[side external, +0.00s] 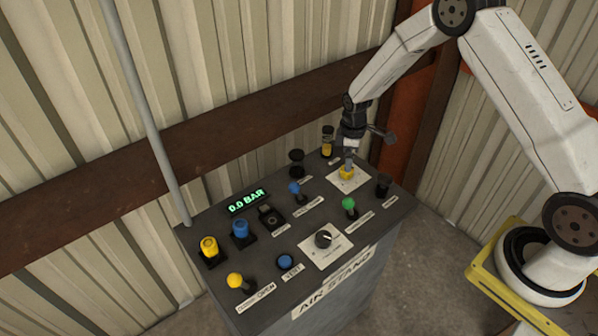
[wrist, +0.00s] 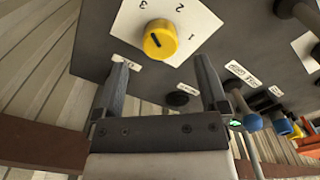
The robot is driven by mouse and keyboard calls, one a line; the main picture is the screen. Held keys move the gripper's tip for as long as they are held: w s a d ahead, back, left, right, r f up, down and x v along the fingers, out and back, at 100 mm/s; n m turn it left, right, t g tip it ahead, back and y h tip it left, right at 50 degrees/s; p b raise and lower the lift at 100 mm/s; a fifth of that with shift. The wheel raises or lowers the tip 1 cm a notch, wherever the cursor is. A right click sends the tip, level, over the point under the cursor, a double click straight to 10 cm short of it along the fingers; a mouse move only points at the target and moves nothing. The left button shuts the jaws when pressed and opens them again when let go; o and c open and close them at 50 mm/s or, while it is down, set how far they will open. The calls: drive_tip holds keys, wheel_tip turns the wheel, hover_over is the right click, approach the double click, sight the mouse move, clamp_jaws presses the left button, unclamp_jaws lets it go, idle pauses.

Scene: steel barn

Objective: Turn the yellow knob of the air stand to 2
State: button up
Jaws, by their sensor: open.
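The yellow knob (wrist: 160,40) is round with a short dark mark on its face and sits on a white plate (wrist: 206,22) printed 1, 2 and 3. The mark lies toward the left of the face, away from the 2 at the upper right; its exact setting is hard to tell. In the side view the knob (side external: 346,174) is on the far right part of the air stand (side external: 365,225). My gripper (wrist: 162,62) is open and empty, its fingers apart below the knob in the wrist view. In the side view my gripper (side external: 348,158) is right above the knob.
Close around are a green button (side external: 349,204), a blue-topped control (side external: 294,187), a black control (side external: 383,184) and a yellow-black one (side external: 327,145). A black dial (side external: 323,239) sits nearer the front. The display (side external: 247,202) reads 0.0 BAR.

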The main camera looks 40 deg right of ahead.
drive_tip(key=shift+f, duration=2.2)
clamp_jaws()
drive_tip(key=shift+m, duration=0.4)
drive_tip(key=m, duration=1.1)
